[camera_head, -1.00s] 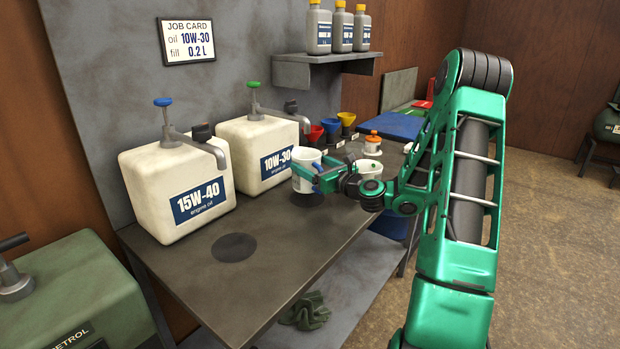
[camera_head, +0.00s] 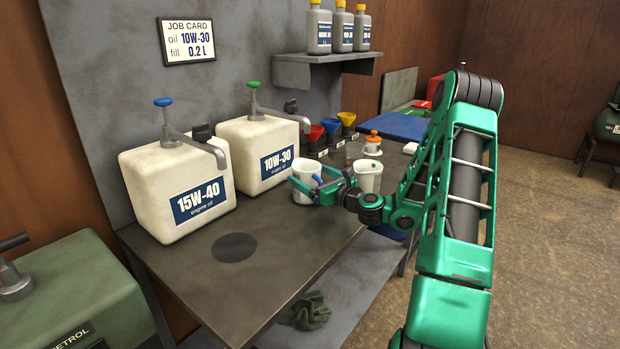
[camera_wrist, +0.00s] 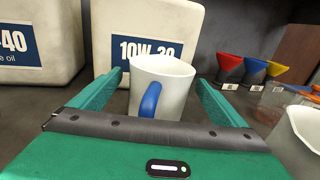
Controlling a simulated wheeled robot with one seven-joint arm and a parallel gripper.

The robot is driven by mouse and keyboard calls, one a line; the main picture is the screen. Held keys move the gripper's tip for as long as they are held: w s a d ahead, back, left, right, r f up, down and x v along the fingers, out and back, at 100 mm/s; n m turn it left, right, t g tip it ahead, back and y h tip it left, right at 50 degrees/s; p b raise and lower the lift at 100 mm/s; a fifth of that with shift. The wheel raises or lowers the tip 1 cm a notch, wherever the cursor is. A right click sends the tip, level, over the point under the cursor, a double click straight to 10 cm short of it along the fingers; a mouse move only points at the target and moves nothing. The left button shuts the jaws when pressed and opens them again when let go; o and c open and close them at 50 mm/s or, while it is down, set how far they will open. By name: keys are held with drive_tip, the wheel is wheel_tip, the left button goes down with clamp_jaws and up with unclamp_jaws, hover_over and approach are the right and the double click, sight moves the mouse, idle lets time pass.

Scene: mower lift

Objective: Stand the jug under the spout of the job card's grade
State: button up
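The jug (camera_head: 304,182) is white with a blue handle. It stands upright at the dark disc below the spout (camera_head: 297,119) of the 10W-30 container (camera_head: 246,142). In the wrist view the jug (camera_wrist: 172,80) is between my fingers, its blue handle facing me. My gripper (camera_head: 313,183) is around it and looks open, with a narrow gap beside the jug at the left finger. The job card (camera_head: 187,42) reads oil 10W-30, fill 0.2 L. The 15W-40 container (camera_head: 170,178) stands to the left, with a bare dark disc (camera_head: 234,247) before it.
A second white jug (camera_head: 368,177) stands close on the right of my gripper. Red, blue and yellow funnels (camera_head: 331,126) and an orange-topped jar (camera_head: 372,145) are behind. The bench front (camera_head: 265,285) is clear. A green petrol container (camera_head: 75,295) is at lower left.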

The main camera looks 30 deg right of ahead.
drive_tip(key=shift+r, duration=0.2)
drive_tip(key=s, duration=0.4)
drive_tip(key=s+d, duration=0.1)
drive_tip(key=s, duration=0.7)
drive_tip(key=shift+d, duration=0.2)
